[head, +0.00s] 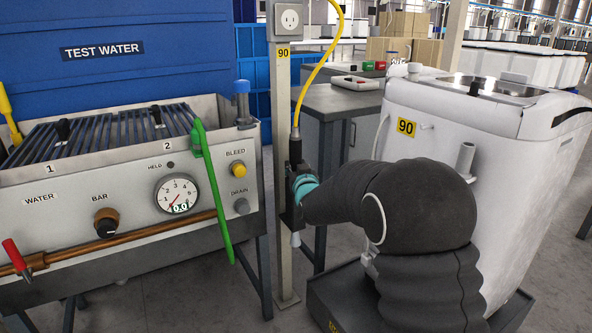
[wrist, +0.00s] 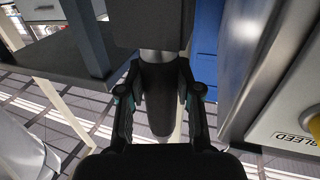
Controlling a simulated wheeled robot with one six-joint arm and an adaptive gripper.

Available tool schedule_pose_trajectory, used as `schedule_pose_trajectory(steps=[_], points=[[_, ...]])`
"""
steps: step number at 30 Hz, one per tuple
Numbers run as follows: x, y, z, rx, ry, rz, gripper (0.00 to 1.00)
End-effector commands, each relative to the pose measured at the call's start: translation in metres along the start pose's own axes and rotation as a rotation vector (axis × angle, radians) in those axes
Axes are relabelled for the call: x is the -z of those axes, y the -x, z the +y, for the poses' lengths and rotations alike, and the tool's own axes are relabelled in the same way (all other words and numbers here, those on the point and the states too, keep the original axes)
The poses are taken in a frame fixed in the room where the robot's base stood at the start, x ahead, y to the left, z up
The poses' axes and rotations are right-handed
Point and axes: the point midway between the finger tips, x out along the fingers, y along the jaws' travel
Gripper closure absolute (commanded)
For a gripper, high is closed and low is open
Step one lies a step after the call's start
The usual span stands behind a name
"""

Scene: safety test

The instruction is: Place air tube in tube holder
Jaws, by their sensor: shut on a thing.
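My gripper (head: 296,190) is in front of the metal post, at the end of my dark arm. It is shut on the dark end piece (head: 295,150) of a yellow air tube (head: 318,62), which hangs from above. In the wrist view the dark end piece (wrist: 160,105) stands between the two fingers (wrist: 161,100), with a grey band above it. A pale tip (head: 295,240) shows below the gripper. The fingers are partly hidden in the head view. I cannot tell which part is the tube holder; a grey upright cylinder (head: 465,160) is on the white machine.
The post (head: 283,100) carries an outlet box (head: 288,18). The white machine (head: 470,120) is on the right. A grey table (head: 340,98) stands behind.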

Motion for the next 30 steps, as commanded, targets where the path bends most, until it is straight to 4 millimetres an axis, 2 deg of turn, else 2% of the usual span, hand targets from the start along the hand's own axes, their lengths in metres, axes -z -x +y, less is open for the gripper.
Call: schedule_pose_trajectory(steps=[13,14,16,17,28,30], points=[[-0.0074,-0.0001,-0.0001,0.0,0.0,0.003,1.0],[-0.0072,0.0,-0.0001,0.0,0.0,0.001,0.61],[-0.0067,0.0,-0.0001,0.0,0.0,0.001,0.44],[-0.0067,0.0,-0.0001,0.0,0.0,0.001,0.41],[-0.0033,0.0,-0.0001,0.0,0.0,0.0,0.41],[-0.0044,0.0052,-0.0001,0.0,0.0,0.0,0.41]])
